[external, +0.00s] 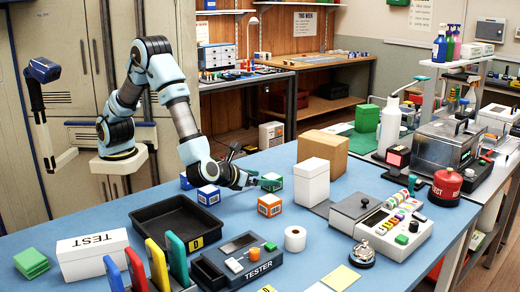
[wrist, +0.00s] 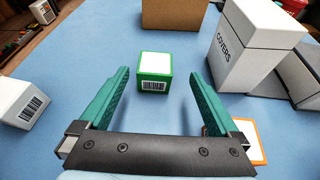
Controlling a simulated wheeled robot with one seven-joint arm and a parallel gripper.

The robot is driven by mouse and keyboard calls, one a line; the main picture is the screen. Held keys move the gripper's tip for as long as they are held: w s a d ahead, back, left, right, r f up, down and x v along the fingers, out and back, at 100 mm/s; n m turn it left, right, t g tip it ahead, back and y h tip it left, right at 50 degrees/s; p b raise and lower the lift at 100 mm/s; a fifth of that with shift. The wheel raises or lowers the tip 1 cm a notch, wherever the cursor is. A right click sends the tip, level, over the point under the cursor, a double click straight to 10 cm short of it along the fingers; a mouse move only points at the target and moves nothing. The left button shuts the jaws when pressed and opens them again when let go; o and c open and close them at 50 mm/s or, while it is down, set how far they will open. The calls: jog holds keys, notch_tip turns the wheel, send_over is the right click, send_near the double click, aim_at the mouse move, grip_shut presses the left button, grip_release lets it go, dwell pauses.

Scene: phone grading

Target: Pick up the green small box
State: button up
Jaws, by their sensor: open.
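The green small box (external: 271,182) stands on the blue table in the external view, with a white top and a barcode label. In the wrist view the green box (wrist: 154,73) sits upright ahead of my gripper, between the lines of the two fingers. My gripper (external: 254,180) is low over the table just left of the box. Its two teal fingers (wrist: 165,78) are spread wide with nothing held between them.
An orange box (external: 269,206) is close by, partly behind my right finger in the wrist view. Blue boxes (external: 208,196) stand to the left. A white COVERS box (wrist: 245,45) and a cardboard box (external: 323,152) stand right and behind. A black tray (external: 160,215) lies left.

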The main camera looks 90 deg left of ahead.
aim_at(269, 178)
jog(key=x, duration=0.2)
jog(key=p+x, duration=0.1)
jog(key=x, duration=0.2)
jog(key=shift+a, duration=0.5)
jog(key=c, duration=1.5)
